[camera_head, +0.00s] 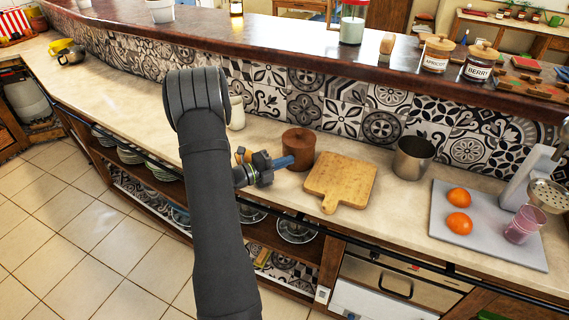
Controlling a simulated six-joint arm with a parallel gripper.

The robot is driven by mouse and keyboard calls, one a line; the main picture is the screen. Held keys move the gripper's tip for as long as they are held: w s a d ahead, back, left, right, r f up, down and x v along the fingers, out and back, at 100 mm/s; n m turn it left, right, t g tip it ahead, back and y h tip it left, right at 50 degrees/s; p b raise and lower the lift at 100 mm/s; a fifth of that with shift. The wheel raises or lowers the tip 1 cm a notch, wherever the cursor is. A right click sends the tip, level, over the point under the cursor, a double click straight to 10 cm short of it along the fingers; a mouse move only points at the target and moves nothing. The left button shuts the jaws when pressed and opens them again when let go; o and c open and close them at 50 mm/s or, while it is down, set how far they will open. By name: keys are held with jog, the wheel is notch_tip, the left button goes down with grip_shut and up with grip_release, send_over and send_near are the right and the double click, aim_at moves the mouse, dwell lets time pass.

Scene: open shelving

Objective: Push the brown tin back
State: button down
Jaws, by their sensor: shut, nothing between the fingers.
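The brown tin (299,146) is a round lidded canister with a small knob on top. It stands upright on the pale counter, left of the wooden cutting board. My gripper (291,161) reaches in from the left at counter height, with blue fingertips pointing right at the tin's lower left side. The fingers are shut and empty. The tips are at or very near the tin's side; I cannot tell whether they touch. My arm covers part of the counter to the left.
The cutting board (343,180) lies right of the tin, and a metal pot (412,157) stands beyond it. A grey tray (487,235) with two oranges and a pink glass is farther right. A white container (237,113) stands behind my gripper. Bare counter separates the tin from the tiled wall (342,117).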

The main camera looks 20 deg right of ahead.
aim_at(288, 155)
jog(key=w+d, duration=0.2)
jog(key=shift+w, duration=0.3)
jog(key=shift+s, duration=0.1)
